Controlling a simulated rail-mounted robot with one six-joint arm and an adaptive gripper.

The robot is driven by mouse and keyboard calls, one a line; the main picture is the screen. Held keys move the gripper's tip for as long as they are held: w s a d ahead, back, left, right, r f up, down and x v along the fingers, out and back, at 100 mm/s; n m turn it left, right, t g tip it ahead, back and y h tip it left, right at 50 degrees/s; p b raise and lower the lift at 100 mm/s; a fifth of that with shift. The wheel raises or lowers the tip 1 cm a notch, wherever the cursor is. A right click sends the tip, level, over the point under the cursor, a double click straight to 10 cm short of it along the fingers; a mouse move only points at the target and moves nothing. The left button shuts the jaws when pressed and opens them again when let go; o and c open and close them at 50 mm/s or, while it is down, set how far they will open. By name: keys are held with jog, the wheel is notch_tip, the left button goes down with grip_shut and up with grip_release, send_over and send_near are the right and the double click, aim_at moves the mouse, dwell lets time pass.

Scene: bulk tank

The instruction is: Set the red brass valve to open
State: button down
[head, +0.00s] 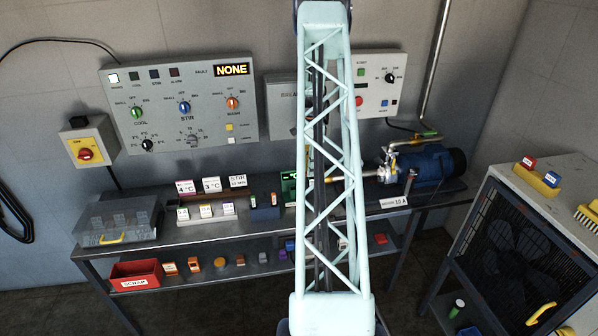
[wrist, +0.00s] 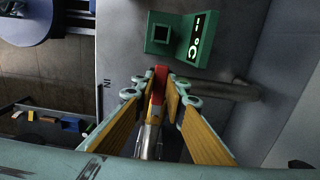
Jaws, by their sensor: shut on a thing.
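In the wrist view, the red handle (wrist: 160,76) of the valve lies between the two yellow-padded fingers of my gripper (wrist: 160,88). The fingers are shut on it. The handle runs up and down the picture, with orange and bright metal (wrist: 148,140) below it. A grey pipe (wrist: 228,90) runs off to the right, roughly across the handle's line. Most of the valve body is hidden by the fingers, so I cannot tell its setting. In the head view, my arm hides the gripper and the valve.
A green box with a display (wrist: 190,40) stands close beyond the fingertips; it also shows in the head view (head: 289,188). A blue pump (head: 435,166) stands right on the bench. A grey control panel (head: 183,102) hangs behind. A clear-lidded case (head: 117,220) sits at the bench's left.

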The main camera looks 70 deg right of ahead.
jog(key=shift+w+d, duration=0.1)
dwell(0.5)
jog(key=c, duration=2.6)
grip_release()
jog(key=shift+r, duration=0.1)
notch_tip(320, 180, up, 12)
